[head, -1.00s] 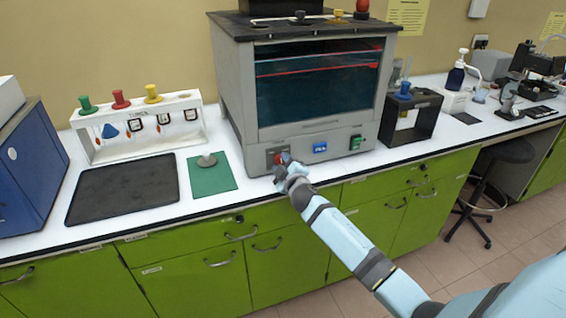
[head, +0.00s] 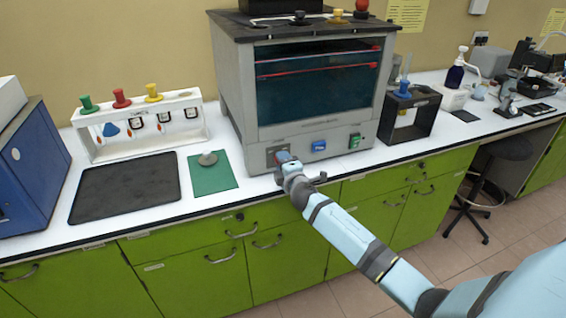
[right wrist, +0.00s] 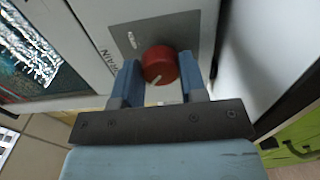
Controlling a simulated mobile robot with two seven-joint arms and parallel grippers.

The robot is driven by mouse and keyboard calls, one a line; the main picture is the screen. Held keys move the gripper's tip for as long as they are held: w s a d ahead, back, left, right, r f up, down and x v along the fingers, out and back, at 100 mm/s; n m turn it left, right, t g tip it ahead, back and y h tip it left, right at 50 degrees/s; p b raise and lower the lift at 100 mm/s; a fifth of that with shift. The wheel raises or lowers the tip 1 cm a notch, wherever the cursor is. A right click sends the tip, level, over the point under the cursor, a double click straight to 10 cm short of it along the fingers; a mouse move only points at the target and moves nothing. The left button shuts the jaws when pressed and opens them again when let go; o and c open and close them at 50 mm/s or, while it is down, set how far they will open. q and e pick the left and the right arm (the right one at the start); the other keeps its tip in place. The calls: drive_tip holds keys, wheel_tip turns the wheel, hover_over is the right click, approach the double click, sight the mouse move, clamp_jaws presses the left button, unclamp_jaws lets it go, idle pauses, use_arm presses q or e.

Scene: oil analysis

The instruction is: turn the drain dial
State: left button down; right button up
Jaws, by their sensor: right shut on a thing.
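The drain dial (right wrist: 160,64) is a red round knob with a white mark, on a grey plate lettered DRAIN, in the right wrist view. In the head view a bit of the red dial (head: 282,156) shows at the lower left of the grey machine's (head: 247,100) front. My right gripper (right wrist: 160,80) has its two blue fingers on either side of the dial and is shut on it. In the head view my right gripper (head: 286,164) covers most of the dial. My left gripper is not in view.
A blue button (head: 319,146) and a green switch (head: 355,140) sit to the right on the same panel. A green mat (head: 207,182) with a grey knobbed piece and a black tray (head: 125,190) lie to the left on the white counter.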

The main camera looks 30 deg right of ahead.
idle(0.4)
drive_tip(key=o, duration=0.9)
drive_tip(key=v, duration=1.4)
drive_tip(key=shift+w, duration=0.1)
drive_tip(key=shift+a, duration=0.1)
